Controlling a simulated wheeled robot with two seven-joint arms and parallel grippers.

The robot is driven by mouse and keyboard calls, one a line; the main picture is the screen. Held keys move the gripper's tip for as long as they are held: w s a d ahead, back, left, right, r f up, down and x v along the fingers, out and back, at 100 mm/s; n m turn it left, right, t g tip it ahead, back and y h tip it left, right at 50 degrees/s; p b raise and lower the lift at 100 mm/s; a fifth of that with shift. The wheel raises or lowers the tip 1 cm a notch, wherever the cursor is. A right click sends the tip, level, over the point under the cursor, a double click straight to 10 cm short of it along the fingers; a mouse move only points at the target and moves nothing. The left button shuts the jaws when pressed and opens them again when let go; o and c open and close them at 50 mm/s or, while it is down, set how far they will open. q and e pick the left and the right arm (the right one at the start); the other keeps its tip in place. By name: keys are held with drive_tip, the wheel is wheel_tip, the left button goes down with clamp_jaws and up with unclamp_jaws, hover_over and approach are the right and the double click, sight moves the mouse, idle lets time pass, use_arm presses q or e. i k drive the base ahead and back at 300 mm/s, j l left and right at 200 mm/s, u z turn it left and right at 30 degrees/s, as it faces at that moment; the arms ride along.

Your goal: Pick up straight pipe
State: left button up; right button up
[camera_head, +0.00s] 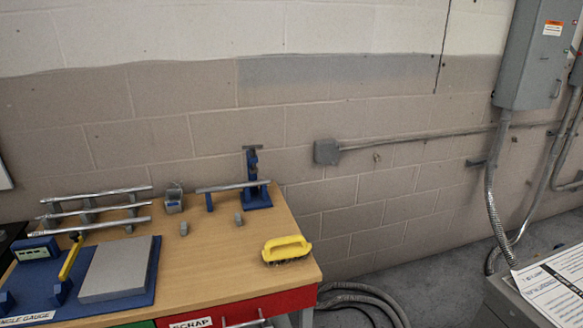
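Three straight grey metal pipes lie across a small rack (131,213) on the left part of the wooden bench: an upper pipe (105,193), a middle pipe (110,207) and a lower pipe (110,223). Neither of my grippers is in view.
The wooden bench (210,250) holds a yellow-handled brush (287,249), small grey fittings (239,218) and a blue angle gauge with a grey plate (117,269). A block wall stands behind. Grey electrical cabinet (536,55) and conduit are right. Bench middle is mostly clear.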

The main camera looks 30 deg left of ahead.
sight(225, 188)
drive_tip(key=u, duration=1.4)
